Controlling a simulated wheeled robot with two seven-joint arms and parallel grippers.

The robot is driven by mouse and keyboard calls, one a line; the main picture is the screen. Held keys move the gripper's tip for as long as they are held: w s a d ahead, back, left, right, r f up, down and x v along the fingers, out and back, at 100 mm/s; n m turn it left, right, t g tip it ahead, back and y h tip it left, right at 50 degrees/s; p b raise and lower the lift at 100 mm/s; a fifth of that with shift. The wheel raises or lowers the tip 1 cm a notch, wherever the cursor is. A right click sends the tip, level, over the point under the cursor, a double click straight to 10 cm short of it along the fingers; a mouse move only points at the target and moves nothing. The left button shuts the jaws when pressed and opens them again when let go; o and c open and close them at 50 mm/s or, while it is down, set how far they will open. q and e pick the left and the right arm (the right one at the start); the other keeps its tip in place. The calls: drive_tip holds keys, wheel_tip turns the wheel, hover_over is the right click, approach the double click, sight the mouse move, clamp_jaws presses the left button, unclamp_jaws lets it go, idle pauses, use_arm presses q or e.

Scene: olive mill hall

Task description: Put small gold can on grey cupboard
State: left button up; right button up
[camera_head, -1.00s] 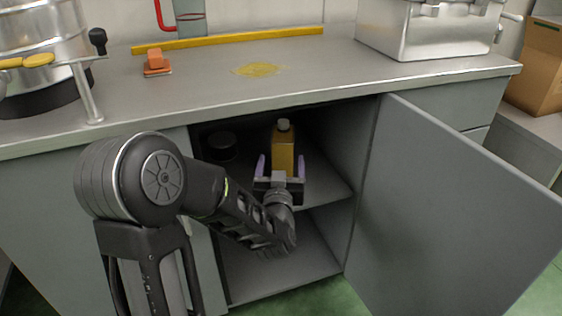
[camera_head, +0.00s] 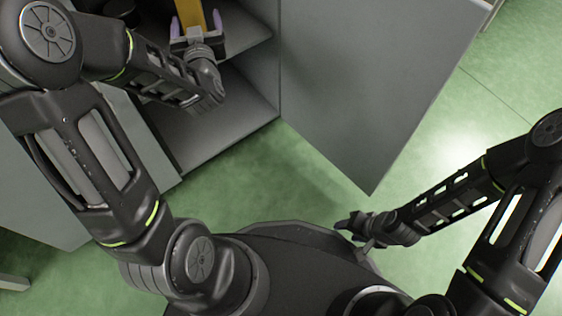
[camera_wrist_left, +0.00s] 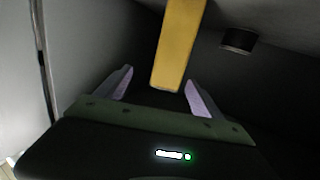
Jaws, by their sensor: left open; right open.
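The gold can (camera_head: 189,12) is at the top edge of the head view, cut off by it, inside the open grey cupboard (camera_head: 262,85). In the left wrist view the gold can (camera_wrist_left: 178,45) is a yellow block shape, partly out of frame. My left gripper (camera_head: 197,24) reaches into the cupboard with its pale purple fingers open on either side of the can. In the left wrist view a gap shows between the left gripper's fingers (camera_wrist_left: 160,76) and the can. My right gripper (camera_head: 352,230) is open and empty, low over the green floor. The cupboard's top is out of view.
The cupboard's grey door (camera_head: 370,90) stands wide open to the right of my left arm. A shelf (camera_head: 245,35) and side walls enclose the left gripper. The green floor (camera_head: 310,165) before the cupboard is clear.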

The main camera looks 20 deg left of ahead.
use_arm(q)
drive_tip(key=s+d+f+m+g+h, duration=0.1)
drive_tip(key=s+d+f+g+h, duration=0.15)
drive_tip(key=d+f, duration=0.5)
drive_tip(key=s+d+f+m+g+h, duration=0.1)
drive_tip(key=d+f+g+h, duration=0.2)
drive_tip(key=f, duration=0.7)
drive_tip(key=s+d+f+m+g+h, duration=0.1)
drive_tip(key=s+d+f+h, duration=0.15)
drive_tip(key=d+f, duration=0.55)
drive_tip(key=s+d+f+g+h, duration=0.2)
drive_tip(key=s+d+f, duration=0.4)
drive_tip(key=s, duration=0.3)
drive_tip(key=s+d+f+m+g+h, duration=0.1)
drive_tip(key=s+d+f+g+h, duration=0.1)
drive_tip(key=s+d+f+g, duration=0.3)
drive_tip(key=s+d+f, duration=0.1)
drive_tip(key=s+f, duration=0.1)
drive_tip(key=s, duration=0.2)
drive_tip(key=shift+s+d, duration=0.2)
drive_tip(key=shift+s, duration=0.15)
drive_tip(key=shift+f, duration=0.1)
drive_tip(key=shift+c, duration=0.4)
